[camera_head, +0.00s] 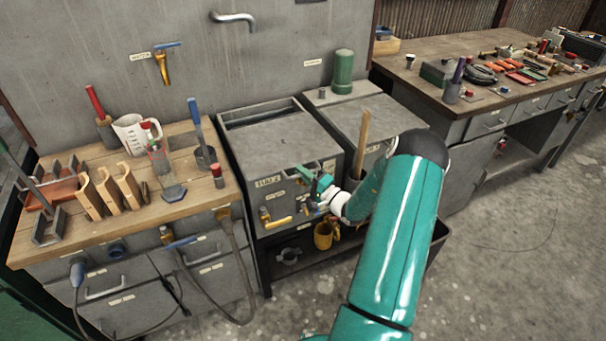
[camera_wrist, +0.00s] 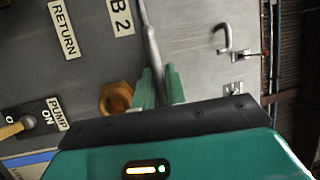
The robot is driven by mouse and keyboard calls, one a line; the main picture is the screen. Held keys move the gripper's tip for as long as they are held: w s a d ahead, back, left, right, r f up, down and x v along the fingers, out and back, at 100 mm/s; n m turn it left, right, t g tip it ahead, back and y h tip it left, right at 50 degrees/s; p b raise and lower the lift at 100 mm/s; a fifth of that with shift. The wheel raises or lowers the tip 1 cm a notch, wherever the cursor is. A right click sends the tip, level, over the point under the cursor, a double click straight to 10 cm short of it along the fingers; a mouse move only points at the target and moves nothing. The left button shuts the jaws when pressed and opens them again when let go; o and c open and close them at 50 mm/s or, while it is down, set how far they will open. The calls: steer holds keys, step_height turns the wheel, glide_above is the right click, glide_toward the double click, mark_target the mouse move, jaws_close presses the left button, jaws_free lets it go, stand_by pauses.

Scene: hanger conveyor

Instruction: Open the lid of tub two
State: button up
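Tub two (camera_head: 277,199) is a grey metal box between the wooden bench and a second lidded tub. Its label (camera_head: 268,181) is on the front, and "B 2" of the label (camera_wrist: 120,15) shows in the wrist view. Its flat grey lid (camera_head: 275,140) lies down on the tub. My gripper (camera_head: 314,172) is at the lid's front edge, towards the right corner. In the wrist view the green fingers (camera_wrist: 158,72) stand close together on either side of the lid's front lip (camera_wrist: 150,35). They appear shut on it; the contact is partly hidden.
A yellow outlet (camera_wrist: 116,97) and a pump switch (camera_wrist: 12,130) are on the front, close to my fingers. A wooden-handled tool (camera_head: 362,140) stands to the right. A wall spout (camera_head: 235,18) hangs above.

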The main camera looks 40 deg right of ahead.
jaws_close()
steer(key=shift+r, duration=0.15)
